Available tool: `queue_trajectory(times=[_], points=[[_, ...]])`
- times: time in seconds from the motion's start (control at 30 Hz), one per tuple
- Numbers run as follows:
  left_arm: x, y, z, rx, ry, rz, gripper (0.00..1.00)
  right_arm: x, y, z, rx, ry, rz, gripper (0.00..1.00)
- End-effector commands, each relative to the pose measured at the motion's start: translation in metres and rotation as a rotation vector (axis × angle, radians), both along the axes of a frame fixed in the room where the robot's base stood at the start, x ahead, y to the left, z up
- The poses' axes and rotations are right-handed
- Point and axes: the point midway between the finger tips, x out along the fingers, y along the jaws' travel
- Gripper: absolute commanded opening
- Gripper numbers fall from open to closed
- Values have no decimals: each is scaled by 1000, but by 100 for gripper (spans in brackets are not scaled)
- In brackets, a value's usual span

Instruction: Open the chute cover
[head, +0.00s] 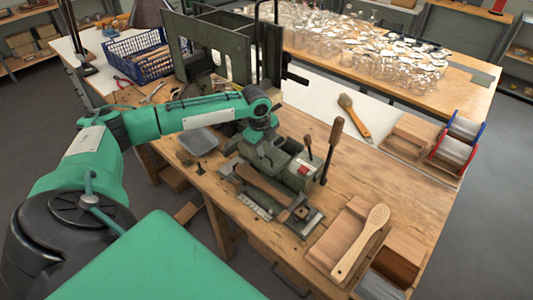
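A dark green tufting machine (296,176) stands on the wooden workbench, with a red part on its top and upright levers at its right side. A tall dark green frame (238,52) with open panels rises behind it. I cannot tell for sure which part is the chute cover. My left arm reaches in from the left, and my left gripper (263,136) is at the back of the machine's top, pointing down. Its fingers are small and blend with the machine, so its opening and any contact are unclear. My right gripper is not in view.
A blue crate (138,55) and hand tools lie at the back left. A grey tray (199,142) sits left of the machine. A brush (353,117), wooden blocks (408,136), wire spools (457,143) and a wooden paddle brush (360,243) lie to the right. Glass jars crowd the far table.

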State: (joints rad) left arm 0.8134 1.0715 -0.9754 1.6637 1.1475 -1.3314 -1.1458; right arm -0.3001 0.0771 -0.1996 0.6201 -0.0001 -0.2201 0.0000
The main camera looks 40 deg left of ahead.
Motion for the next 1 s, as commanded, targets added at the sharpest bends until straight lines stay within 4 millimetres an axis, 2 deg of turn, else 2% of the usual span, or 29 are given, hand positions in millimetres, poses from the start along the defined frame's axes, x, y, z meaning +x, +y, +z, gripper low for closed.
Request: queue_trajectory(times=[0.2, 0.4, 0.6, 1.0], points=[[-9, 1, 49, 1, -6, -1, 32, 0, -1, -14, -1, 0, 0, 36], [-16, 2, 82, 0, -3, 0, 32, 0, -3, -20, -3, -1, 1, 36], [-19, 2, 94, 0, -1, 0, 32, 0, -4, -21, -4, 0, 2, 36], [-19, 2, 95, 0, -1, 0, 32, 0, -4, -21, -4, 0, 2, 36]])
